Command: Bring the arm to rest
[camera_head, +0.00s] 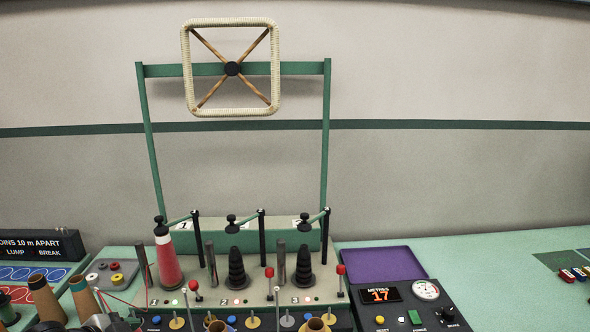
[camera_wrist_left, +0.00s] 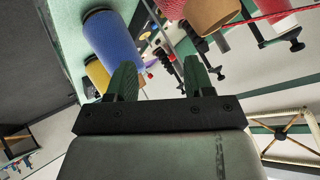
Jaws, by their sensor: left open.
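My left gripper (camera_wrist_left: 160,80) shows in the left wrist view with its two dark green fingers spread apart and nothing between them. Beyond the fingers are a blue cone (camera_wrist_left: 112,38), a yellow cone (camera_wrist_left: 97,75) and a brown cone tip (camera_wrist_left: 208,14). Whether a finger touches any of them I cannot tell. In the head view only a dark part of what looks like my left arm shows at the bottom left edge, and its fingers are hidden. My right gripper is in neither view.
A green frame holds a square winder (camera_head: 232,69). Below it, a red yarn cone (camera_head: 167,258) and two black stepped holders (camera_head: 237,268) stand among posts and red-knobbed levers. Brown cones (camera_head: 46,298) crowd the lower left.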

